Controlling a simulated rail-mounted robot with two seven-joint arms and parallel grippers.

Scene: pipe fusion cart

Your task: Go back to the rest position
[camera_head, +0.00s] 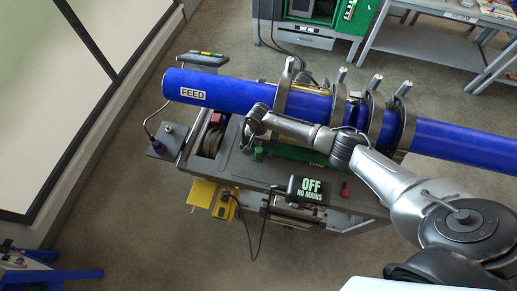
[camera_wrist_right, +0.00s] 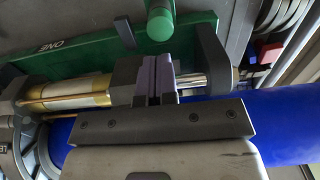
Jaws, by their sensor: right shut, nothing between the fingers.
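My right gripper (camera_head: 250,130) hangs over the fusion cart, just in front of the blue pipe marked FEED (camera_head: 240,94). In the right wrist view, its two fingers (camera_wrist_right: 156,66) are pressed together with nothing between them. They lie across the line of a metal rod and a brass-coloured cylinder (camera_wrist_right: 78,92); whether they touch the rod I cannot tell. The blue pipe (camera_wrist_right: 290,112) passes below and behind the gripper body. My right arm reaches in from the lower right over the cart. My left gripper does not show.
Upright metal clamps (camera_head: 282,92) surround the pipe. A black OFF NO MAINS sign (camera_head: 309,189) stands at the cart's front edge, with a yellow box (camera_head: 227,204) to its left. A green handle (camera_wrist_right: 160,25) is near the fingers. Open floor lies front left.

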